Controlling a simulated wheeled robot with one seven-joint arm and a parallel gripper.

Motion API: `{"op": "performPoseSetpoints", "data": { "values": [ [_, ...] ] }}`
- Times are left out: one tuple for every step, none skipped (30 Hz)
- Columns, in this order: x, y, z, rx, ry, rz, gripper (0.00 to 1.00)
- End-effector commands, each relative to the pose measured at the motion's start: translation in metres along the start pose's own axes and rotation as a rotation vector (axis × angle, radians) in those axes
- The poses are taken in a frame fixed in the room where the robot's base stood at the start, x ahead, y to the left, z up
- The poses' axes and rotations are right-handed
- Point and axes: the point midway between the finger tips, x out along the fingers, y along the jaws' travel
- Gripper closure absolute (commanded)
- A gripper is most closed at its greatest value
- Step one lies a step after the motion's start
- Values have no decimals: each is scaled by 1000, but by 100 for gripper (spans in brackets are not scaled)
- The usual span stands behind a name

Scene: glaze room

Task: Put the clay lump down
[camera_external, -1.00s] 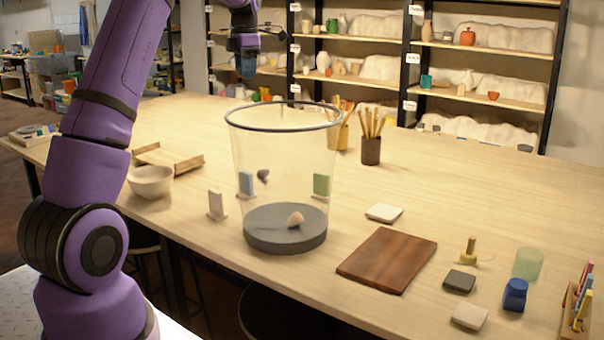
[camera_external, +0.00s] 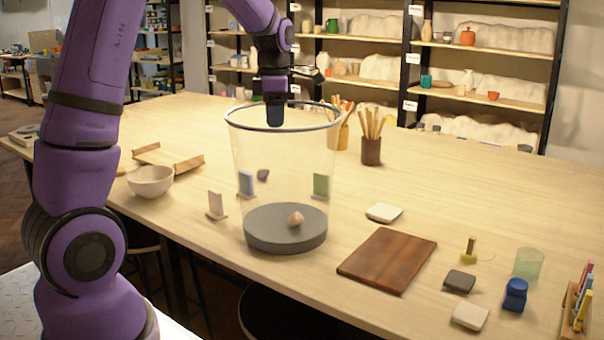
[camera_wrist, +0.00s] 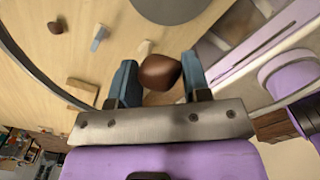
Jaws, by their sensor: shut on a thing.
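The clay lump (camera_wrist: 160,72), brown and rounded, is between the blue fingers of my gripper (camera_wrist: 160,80) in the wrist view. My gripper (camera_external: 275,118) is shut on it and points down at the mouth of a clear bin (camera_external: 284,165) with a grey rim and dark grey base. The held lump cannot be made out in the external view. The rim (camera_wrist: 38,75) curves past my gripper in the wrist view. A pinkish lump (camera_external: 296,219) lies inside on the bin's base. A dark lump (camera_external: 263,175) shows through the bin wall.
Small upright tiles (camera_external: 216,205) stand around the bin. A white bowl (camera_external: 150,181) is at left, a brown board (camera_external: 388,260) at right, and tool pots (camera_external: 371,150) behind. The right-hand table behind the board is mostly clear.

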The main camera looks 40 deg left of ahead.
Motion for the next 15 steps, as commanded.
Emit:
{"op": "performPoseSetpoints", "data": {
  "values": [
    [13, 0, -1, -1, 4, -5, 80],
    [18, 0, -1, -1, 3, -4, 80],
    [24, 0, -1, 0, 3, -4, 80],
    [30, 0, 0, 0, 3, -4, 80],
    [35, -1, 0, 0, 3, -5, 80],
    [40, 0, 0, 0, 2, -3, 80],
    [43, 0, 0, 0, 2, -3, 80],
    [47, 0, 0, 0, 2, -4, 80],
    [52, 0, 0, -1, 2, -4, 80],
    [56, 0, 0, -1, 2, -3, 80],
    [61, 0, 0, -1, 2, -4, 80],
    [68, 0, -1, -2, 3, -5, 80],
    [75, 0, -1, -2, 4, -5, 80],
    [82, -1, -1, -2, 4, -6, 80],
    [91, 0, -1, -2, 4, -5, 80]
  ]
}}
